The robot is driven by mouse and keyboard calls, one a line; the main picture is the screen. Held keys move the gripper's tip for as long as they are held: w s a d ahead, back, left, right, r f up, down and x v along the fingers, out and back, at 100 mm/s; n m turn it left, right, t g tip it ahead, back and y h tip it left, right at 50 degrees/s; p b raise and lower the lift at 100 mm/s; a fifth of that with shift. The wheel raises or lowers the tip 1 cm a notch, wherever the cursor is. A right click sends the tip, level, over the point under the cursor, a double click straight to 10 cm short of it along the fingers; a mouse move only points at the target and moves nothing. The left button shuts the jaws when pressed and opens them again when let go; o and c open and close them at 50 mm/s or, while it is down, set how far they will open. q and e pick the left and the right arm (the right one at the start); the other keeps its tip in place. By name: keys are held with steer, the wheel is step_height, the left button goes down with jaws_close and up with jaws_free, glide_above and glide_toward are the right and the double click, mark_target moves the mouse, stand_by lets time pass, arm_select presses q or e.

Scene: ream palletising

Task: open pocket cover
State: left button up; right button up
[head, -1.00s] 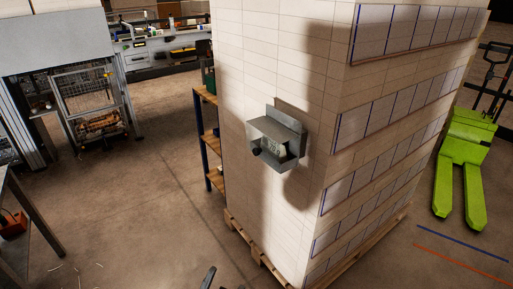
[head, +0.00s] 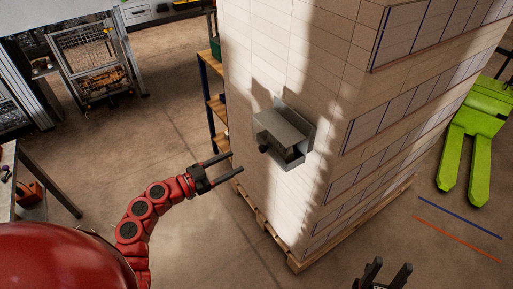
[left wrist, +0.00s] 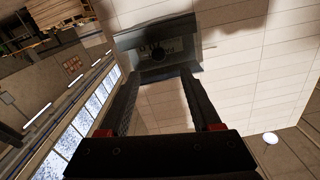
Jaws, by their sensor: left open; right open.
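A grey metal pocket (head: 290,155) is fixed to the near face of the tall wrapped stack. Its flat cover (head: 280,128) lies sloping over the top, and a dark round knob (head: 264,149) shows at its left front. The pocket also shows in the left wrist view (left wrist: 150,37), with the knob (left wrist: 158,53) between and beyond my fingers. My left gripper (head: 236,162) is open and empty, left of the pocket and apart from it, its fingers pointing toward the stack. My right gripper (head: 391,265) is open and empty at the bottom edge.
The stack (head: 285,60) stands on a wooden pallet (head: 300,262). A shelf unit (head: 212,100) is behind it on the left. A green pallet truck (head: 470,140) stands at the right.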

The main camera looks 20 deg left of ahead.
mark_target(260, 149)
arm_select(q)
steer(key=p+x, duration=0.1)
steer(key=x, duration=0.3)
steer(key=p+x, duration=0.1)
steer(key=x, duration=0.3)
steer(key=shift+w+d+r, duration=0.15)
steer(key=shift+d+r, duration=0.05)
steer(key=shift+w+d+f, duration=0.15)
steer(key=shift+w+d, duration=0.25)
steer(key=shift+w, duration=0.05)
jaws_close()
stand_by(0.6)
